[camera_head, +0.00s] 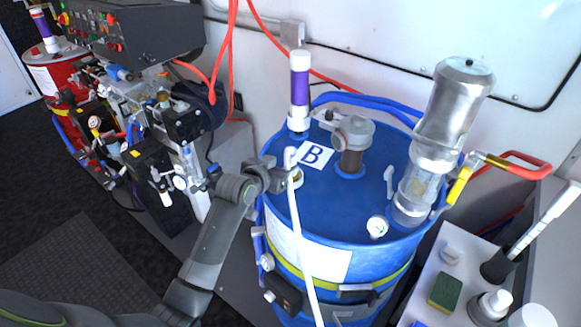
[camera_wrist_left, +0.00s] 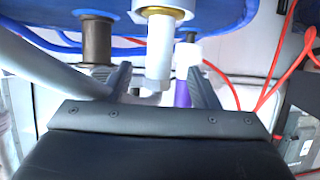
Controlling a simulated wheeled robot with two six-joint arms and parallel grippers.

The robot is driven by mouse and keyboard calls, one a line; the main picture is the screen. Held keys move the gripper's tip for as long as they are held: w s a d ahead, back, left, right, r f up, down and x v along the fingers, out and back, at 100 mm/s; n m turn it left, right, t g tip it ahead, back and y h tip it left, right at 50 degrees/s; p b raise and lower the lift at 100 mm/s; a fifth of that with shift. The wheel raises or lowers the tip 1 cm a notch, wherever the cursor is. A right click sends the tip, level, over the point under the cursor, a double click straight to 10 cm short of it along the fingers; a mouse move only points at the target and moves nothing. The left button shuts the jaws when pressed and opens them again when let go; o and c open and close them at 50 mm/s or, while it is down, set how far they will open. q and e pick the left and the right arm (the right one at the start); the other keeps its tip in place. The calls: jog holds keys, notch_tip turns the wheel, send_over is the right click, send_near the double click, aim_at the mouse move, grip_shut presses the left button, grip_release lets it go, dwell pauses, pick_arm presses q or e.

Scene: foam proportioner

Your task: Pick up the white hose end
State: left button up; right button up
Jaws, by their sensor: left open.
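The white hose end (camera_head: 291,157) stands up at the left part of the blue drum's lid, beside the "B" label. Its white hose (camera_head: 302,240) hangs down the drum's front. My left gripper (camera_head: 278,178) is at the hose end, coming from the left. In the left wrist view the hose end (camera_wrist_left: 158,58), below a brass ring, shows between the two fingers of my open gripper (camera_wrist_left: 160,82), with gaps on both sides. The hose (camera_wrist_left: 50,72) also runs past the left finger there. My right gripper is not in view.
The blue drum (camera_head: 345,215) carries a purple-and-white cylinder (camera_head: 299,85), a brown pipe fitting (camera_head: 351,160) and a clear-and-metal pump (camera_head: 445,120) on its lid. A white shelf (camera_head: 430,285) with a sponge (camera_head: 445,291) is at right. Proportioner machinery (camera_head: 160,125) stands at left.

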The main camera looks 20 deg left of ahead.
aim_at(288, 159)
pick_arm(q)
jog(key=shift+w+d+p, duration=0.2)
jog(key=shift+w+p, duration=0.25)
jog(key=shift+w, duration=0.25)
jog(key=p+x, duration=0.1)
jog(key=x, duration=0.1)
jog(key=shift+w+d, duration=0.1)
jog(key=shift+w, duration=0.35)
jog(key=shift+w+d+f, duration=0.1)
jog(key=shift+w+f, duration=0.2)
jog(key=shift+w, duration=0.25)
jog(key=shift+c, duration=0.4)
jog(key=shift+r, duration=0.1)
grip_shut()
